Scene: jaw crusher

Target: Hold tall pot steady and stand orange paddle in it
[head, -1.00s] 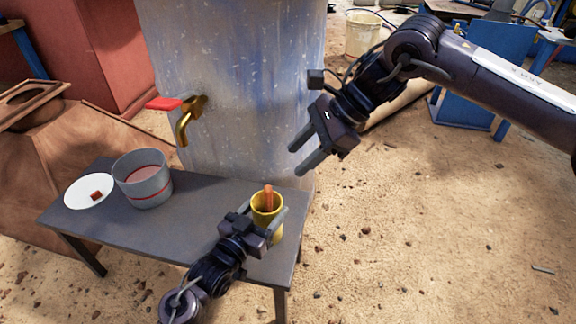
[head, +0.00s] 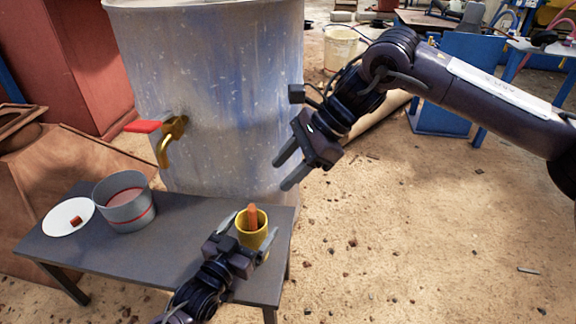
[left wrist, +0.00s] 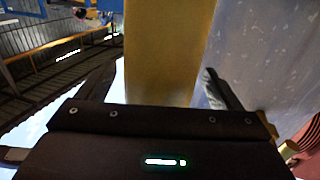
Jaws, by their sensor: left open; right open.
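The tall yellow pot (head: 262,238) stands upright near the right end of the grey table. The orange paddle (head: 253,216) stands in it, its upper part above the rim and its lower part hidden inside. My left gripper (head: 248,232) is open, with its fingers on either side of the pot. In the left wrist view the yellow pot (left wrist: 168,50) fills the middle between the spread fingers; I cannot tell if they touch it. My right gripper (head: 284,176) is open and empty, in the air above and to the right of the pot, apart from it.
The grey table (head: 185,235) also holds a grey pot with a red band (head: 125,203) and a white plate (head: 60,222) with a small red piece. Behind stands a large metal drum (head: 220,90) with a brass tap (head: 170,140).

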